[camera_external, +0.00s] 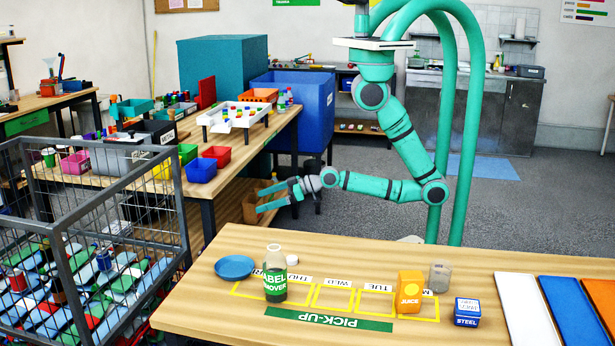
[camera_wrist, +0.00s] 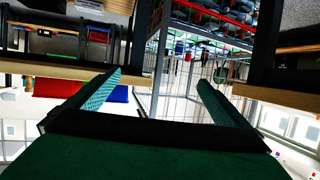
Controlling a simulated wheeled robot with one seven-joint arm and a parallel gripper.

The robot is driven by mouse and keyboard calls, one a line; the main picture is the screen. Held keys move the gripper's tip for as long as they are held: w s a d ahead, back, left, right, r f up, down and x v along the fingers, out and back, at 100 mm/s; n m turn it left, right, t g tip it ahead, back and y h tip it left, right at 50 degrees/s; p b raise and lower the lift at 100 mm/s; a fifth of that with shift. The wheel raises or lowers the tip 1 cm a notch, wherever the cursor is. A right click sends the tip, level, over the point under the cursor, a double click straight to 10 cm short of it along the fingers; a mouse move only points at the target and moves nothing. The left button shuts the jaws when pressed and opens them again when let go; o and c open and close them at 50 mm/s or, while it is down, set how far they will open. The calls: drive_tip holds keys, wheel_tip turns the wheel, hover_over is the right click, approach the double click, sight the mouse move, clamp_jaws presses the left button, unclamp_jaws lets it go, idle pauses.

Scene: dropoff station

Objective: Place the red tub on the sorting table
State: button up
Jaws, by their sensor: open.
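A red tub (camera_external: 217,156) sits near the front edge of the left wooden table (camera_external: 237,150), just behind a blue tub (camera_external: 202,170). I cannot tell whether this table is the sorting table. My gripper (camera_external: 262,201) is open and empty, in the air beside that table, to the right of and lower than the tubs. In the wrist view, which looks upside down, my gripper's open fingers (camera_wrist: 158,80) have nothing between them. A red shape (camera_wrist: 58,88), likely the red tub, shows there left of the fingers, with a blue shape (camera_wrist: 117,94) partly hidden by one finger.
The wire cart (camera_external: 95,215) with mixed goods stands left of my gripper. The pick-up table (camera_external: 400,327) in front carries a label remover bottle (camera_external: 275,275), a juice carton (camera_external: 409,292), a steel-labelled box (camera_external: 467,313) and a blue plate (camera_external: 234,267). Several bins crowd the left table.

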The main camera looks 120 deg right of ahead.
drive_tip(key=s+a+r+n+t+y, duration=0.1)
drive_tip(key=s+a+n+y, duration=0.2)
drive_tip(key=s+a, duration=0.3)
drive_tip(key=s+a+r+n+t+y, duration=0.2)
drive_tip(key=s+a, duration=0.5)
drive_tip(key=a, duration=0.8)
drive_tip(key=shift+r+n+y, duration=0.3)
drive_tip(key=shift+n+y, duration=0.2)
drive_tip(key=shift+y, duration=0.5)
